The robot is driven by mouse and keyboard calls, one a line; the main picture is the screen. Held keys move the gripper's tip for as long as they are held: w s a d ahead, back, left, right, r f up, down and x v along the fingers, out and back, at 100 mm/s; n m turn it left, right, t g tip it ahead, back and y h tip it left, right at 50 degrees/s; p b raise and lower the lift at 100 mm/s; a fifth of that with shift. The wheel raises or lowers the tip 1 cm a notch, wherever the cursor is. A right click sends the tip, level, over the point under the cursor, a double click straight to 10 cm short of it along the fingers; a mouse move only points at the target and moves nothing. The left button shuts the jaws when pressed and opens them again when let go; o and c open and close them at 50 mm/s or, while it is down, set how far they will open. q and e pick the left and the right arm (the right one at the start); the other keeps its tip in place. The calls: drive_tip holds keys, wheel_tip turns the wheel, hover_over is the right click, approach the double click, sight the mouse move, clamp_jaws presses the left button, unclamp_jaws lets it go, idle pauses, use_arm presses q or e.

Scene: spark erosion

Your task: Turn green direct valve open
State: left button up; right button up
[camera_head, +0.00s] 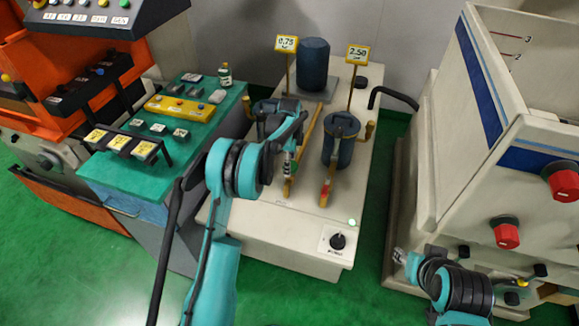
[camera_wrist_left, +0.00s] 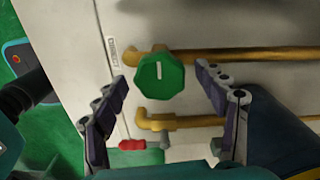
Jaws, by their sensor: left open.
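The green valve knob (camera_wrist_left: 159,74) has a white line and sits on a brass pipe (camera_wrist_left: 240,55) in the left wrist view. My left gripper (camera_wrist_left: 161,80) is open, with one finger on each side of the knob and a visible gap to both. In the head view my left gripper (camera_head: 291,150) is over the left pipe of the cream bench (camera_head: 270,232) and hides most of the knob. A red-handled valve (camera_head: 325,190) is on the right pipe; its red handle (camera_wrist_left: 132,144) also shows in the wrist view. My right gripper (camera_head: 400,257) is at lower right, too small to read.
A teal table (camera_head: 110,172) with a yellow box (camera_head: 180,108) is at left. A cream machine (camera_head: 455,150) with red knobs is at right.

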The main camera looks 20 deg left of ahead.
use_arm(q)
drive_tip(key=shift+f, duration=0.45)
drive_tip(key=c, duration=1.2)
drive_tip(key=shift+o, duration=0.2)
